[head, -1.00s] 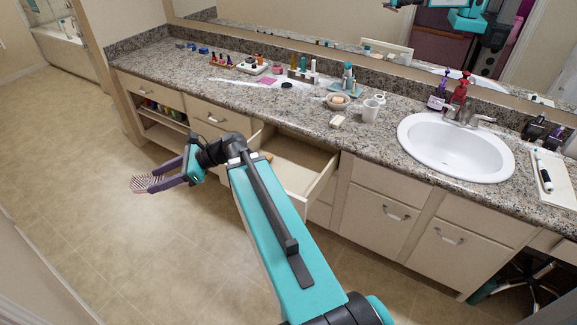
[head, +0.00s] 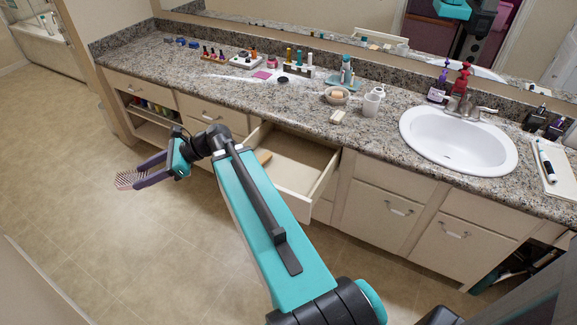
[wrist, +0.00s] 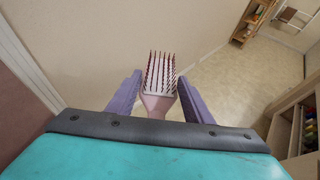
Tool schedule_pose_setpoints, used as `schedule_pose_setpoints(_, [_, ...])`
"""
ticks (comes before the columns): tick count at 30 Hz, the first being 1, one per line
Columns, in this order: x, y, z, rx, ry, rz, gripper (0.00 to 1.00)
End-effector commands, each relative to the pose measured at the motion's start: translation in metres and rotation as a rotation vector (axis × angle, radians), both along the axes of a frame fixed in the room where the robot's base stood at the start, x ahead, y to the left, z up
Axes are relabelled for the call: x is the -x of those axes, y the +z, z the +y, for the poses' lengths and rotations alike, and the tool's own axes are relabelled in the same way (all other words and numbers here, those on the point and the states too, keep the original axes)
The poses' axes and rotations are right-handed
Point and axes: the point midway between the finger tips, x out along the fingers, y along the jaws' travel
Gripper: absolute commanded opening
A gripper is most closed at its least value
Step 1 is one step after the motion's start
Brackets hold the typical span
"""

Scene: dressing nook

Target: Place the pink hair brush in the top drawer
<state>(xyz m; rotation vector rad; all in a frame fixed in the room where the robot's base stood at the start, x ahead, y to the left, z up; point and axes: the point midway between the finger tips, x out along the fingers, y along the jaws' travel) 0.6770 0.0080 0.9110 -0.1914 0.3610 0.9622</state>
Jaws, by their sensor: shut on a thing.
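The pink hair brush (wrist: 158,85) is between the two purple fingers of my gripper (wrist: 155,105) in the wrist view, with its bristles up and its head pointing away. In the head view the brush (head: 126,180) sticks out to the left of my gripper (head: 150,173), above the floor. The gripper is shut on it; the handle is mostly hidden. The top drawer (head: 319,188) is pulled open beneath the counter, to the right of the gripper. A small tan item (head: 264,157) lies at its left inside; my arm hides part of the drawer.
The granite counter (head: 230,95) holds several bottles, a bowl (head: 337,95), white cups (head: 371,104) and a soap bar (head: 338,116). The sink (head: 455,140) is at the right. An open shelf (head: 158,120) is at the left. The floor (head: 60,180) at left is clear.

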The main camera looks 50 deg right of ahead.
Motion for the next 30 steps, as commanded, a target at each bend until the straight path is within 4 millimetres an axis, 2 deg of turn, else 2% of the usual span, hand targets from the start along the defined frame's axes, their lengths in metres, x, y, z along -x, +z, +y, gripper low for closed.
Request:
schedule_pose_setpoints(8, [-0.001,-0.001,-0.012,0.000,-0.016,0.000,0.23])
schedule_pose_setpoints(14, [-0.008,-0.010,-0.036,0.000,-0.051,0.000,0.23])
schedule_pose_setpoints(20, [-0.023,-0.030,-0.092,0.000,-0.130,-0.001,0.23])
schedule_pose_setpoints(30, [-0.038,-0.071,-0.224,0.000,-0.307,0.000,0.23])
